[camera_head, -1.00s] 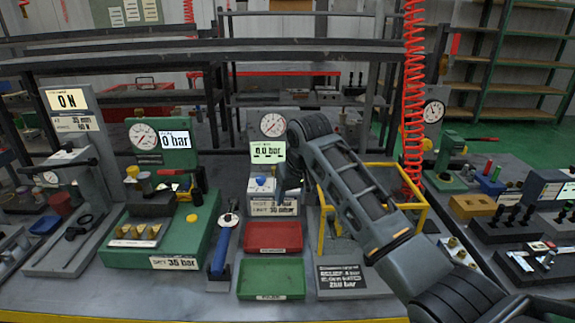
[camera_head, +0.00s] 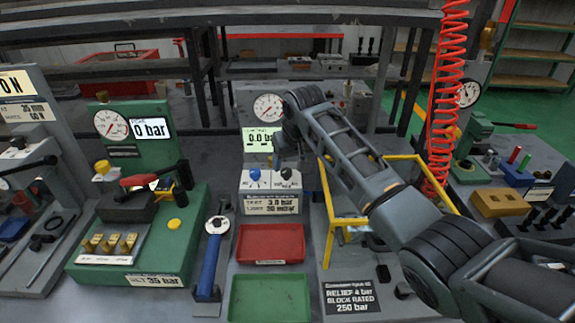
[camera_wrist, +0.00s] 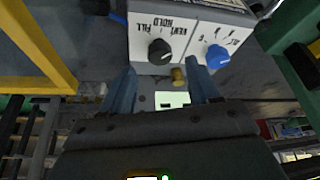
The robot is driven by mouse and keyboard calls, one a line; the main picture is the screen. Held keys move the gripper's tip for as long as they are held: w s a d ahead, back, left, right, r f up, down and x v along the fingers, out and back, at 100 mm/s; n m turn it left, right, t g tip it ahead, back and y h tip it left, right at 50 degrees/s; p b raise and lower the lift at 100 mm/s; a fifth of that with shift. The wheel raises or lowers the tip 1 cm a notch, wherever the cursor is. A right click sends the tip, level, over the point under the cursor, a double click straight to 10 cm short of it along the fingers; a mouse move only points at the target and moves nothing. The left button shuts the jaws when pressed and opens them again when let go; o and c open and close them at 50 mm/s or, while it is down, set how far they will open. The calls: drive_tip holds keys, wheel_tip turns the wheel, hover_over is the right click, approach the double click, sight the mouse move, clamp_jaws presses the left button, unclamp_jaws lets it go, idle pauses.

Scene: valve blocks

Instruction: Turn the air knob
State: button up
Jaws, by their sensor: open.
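A pale control box (camera_head: 270,196) below a green-lit screen (camera_head: 262,139) carries a blue knob (camera_head: 255,174) on its left and a black knob (camera_head: 286,173) on its right. The wrist view shows the box upside down, with the black knob (camera_wrist: 160,52) by the words FILL, HOLD and VENT, and the blue knob (camera_wrist: 217,56) by smaller lettering that I cannot read for sure. My gripper (camera_wrist: 163,88) is open and empty, its two fingers apart and short of both knobs. In the head view its tips are largely hidden by my arm, above the box.
A yellow frame (camera_head: 328,215) stands close on the right of the box. A red tray (camera_head: 270,244) and a green tray (camera_head: 269,299) lie in front. A green pump block (camera_head: 190,240) and a blue-handled tool (camera_head: 210,262) stand left. A red coiled hose (camera_head: 447,100) hangs right.

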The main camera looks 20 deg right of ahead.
sight(287, 171)
drive_tip(key=shift+x, duration=1.8)
drive_tip(key=c, duration=1)
